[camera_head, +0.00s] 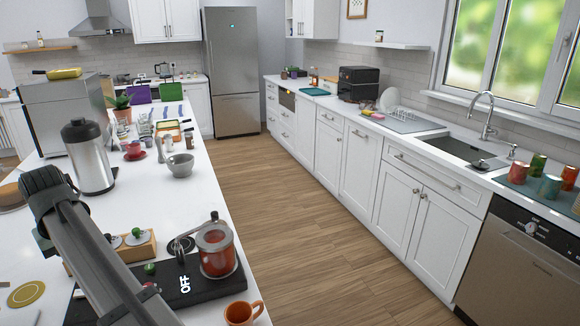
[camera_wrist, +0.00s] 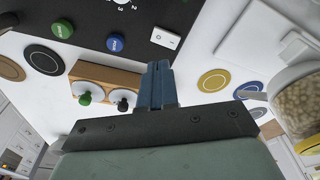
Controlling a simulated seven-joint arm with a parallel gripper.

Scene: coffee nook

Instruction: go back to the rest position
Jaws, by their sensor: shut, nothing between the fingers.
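My gripper (camera_wrist: 157,84) shows in the wrist view with its blue-grey fingers together and nothing between them. Ahead of the fingertips are a wooden holder (camera_wrist: 106,75) with two white round lids, one with a green knob and one with a black knob, and a black panel (camera_wrist: 185,14) with green and blue buttons. I cannot tell whether the fingers touch anything; they appear clear of the holder. In the head view my arm crosses the lower left over the counter, and my fingers cannot be made out there.
An orange mug (camera_head: 240,314) stands at the counter edge. A steel dispenser (camera_head: 90,160) stands behind my arm. A jar (camera_wrist: 297,100) is at the right in the wrist view.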

